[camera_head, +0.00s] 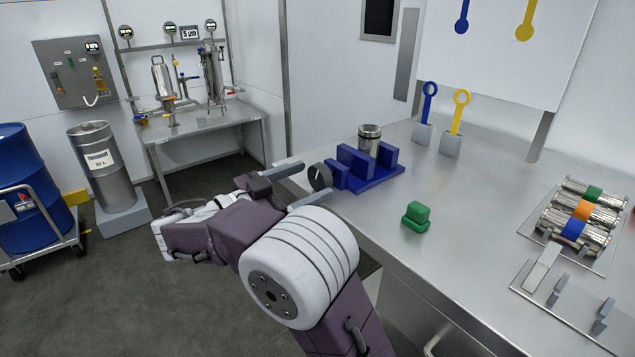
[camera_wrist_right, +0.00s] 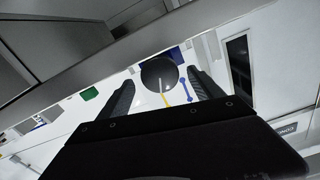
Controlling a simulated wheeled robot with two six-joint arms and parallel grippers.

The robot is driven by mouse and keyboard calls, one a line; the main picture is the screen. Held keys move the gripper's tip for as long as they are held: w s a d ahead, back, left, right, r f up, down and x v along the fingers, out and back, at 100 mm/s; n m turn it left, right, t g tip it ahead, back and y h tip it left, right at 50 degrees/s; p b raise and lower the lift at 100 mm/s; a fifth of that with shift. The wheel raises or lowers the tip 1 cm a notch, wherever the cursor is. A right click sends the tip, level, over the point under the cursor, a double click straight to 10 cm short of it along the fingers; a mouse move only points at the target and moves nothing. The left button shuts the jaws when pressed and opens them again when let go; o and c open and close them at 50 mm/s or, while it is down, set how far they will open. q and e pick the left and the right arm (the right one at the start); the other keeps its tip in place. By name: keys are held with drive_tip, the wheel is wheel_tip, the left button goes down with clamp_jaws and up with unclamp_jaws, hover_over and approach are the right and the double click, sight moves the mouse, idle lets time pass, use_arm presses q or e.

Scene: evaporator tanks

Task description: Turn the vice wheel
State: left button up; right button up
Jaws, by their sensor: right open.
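The vice wheel (camera_head: 320,177) is a dark round disc on the left end of the blue vice (camera_head: 372,178), which sits near the table's left edge. My right gripper (camera_head: 305,183) is open, its two grey fingers on either side of the wheel in the head view. In the right wrist view the wheel (camera_wrist_right: 159,73) shows as a dark disc between the fingertips (camera_wrist_right: 160,84). I cannot tell whether the fingers touch it. A metal cylinder (camera_head: 369,139) stands at the vice's far side. My left gripper does not show.
A green block (camera_head: 416,216) sits on the steel table (camera_head: 462,217) in front of the vice. Blue (camera_head: 428,103) and yellow (camera_head: 459,112) ring-ended tools stand in grey holders behind. Banded metal cylinders (camera_head: 577,215) lie in a rack at the right. The table's middle is clear.

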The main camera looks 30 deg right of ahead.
sight(315, 179)
drive_tip(key=shift+w+d, duration=0.15)
drive_tip(key=shift+d, duration=1.4)
drive_tip(key=c, duration=1.4)
drive_tip(key=shift+n, duration=0.3)
drive_tip(key=shift+n, duration=1.2)
drive_tip(key=shift+w+n, duration=0.1)
drive_tip(key=shift+n, duration=1.8)
